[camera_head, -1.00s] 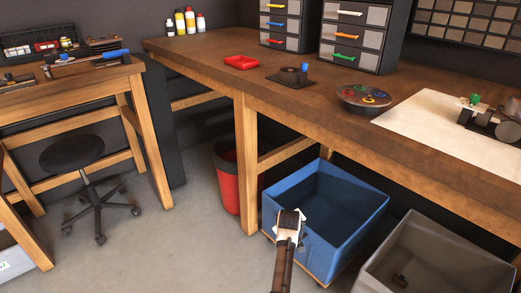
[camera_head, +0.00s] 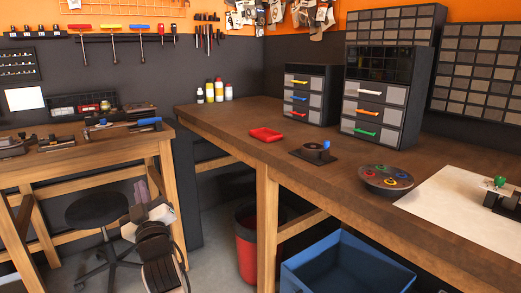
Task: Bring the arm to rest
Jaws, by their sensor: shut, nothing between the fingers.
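My arm rises from the bottom left of the head view, in front of the black stool and the left workbench's leg. Its dark link is lowest, with pale parts above it. My gripper (camera_head: 148,191) is at its upper end, small and partly blended with the bench leg behind. It is shut with nothing held. It appears clear of the bench top.
The left workbench (camera_head: 92,152) bears tools. The black stool (camera_head: 95,210) stands beneath it. A red bin (camera_head: 247,255) and blue crate (camera_head: 345,265) are below.

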